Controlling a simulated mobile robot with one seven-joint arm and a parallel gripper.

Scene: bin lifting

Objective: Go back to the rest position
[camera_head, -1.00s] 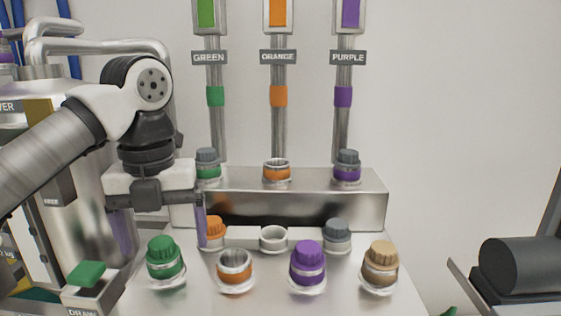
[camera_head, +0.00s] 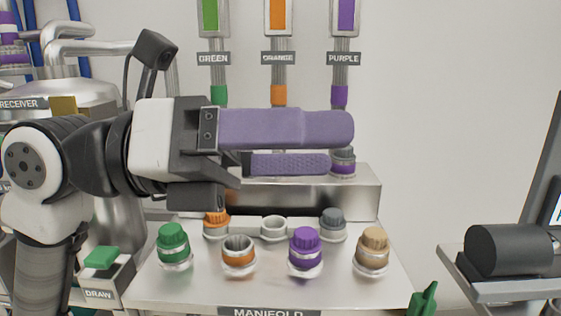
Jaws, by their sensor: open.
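My gripper (camera_head: 335,148) is raised in front of the manifold, pointing right, with its two purple-padded fingers one above the other and a gap between them. Nothing shows between the fingers. The arm comes up from the lower left. The manifold (camera_head: 200,292) below carries a green cap (camera_head: 173,240), an open orange-banded port (camera_head: 238,257), a purple cap (camera_head: 305,247) and a tan cap (camera_head: 373,246). Behind stand an orange cap (camera_head: 216,221), an empty grey ring (camera_head: 274,228) and a grey cap (camera_head: 333,222). My gripper hides most of the rear ports.
Three pipes labelled GREEN, ORANGE and PURPLE (camera_head: 344,59) rise behind. A DRAW box with a green top (camera_head: 102,258) stands at left, near a metal receiver tank (camera_head: 85,98). A dark cylinder (camera_head: 505,249) lies on a right-hand shelf. The wall area at upper right is clear.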

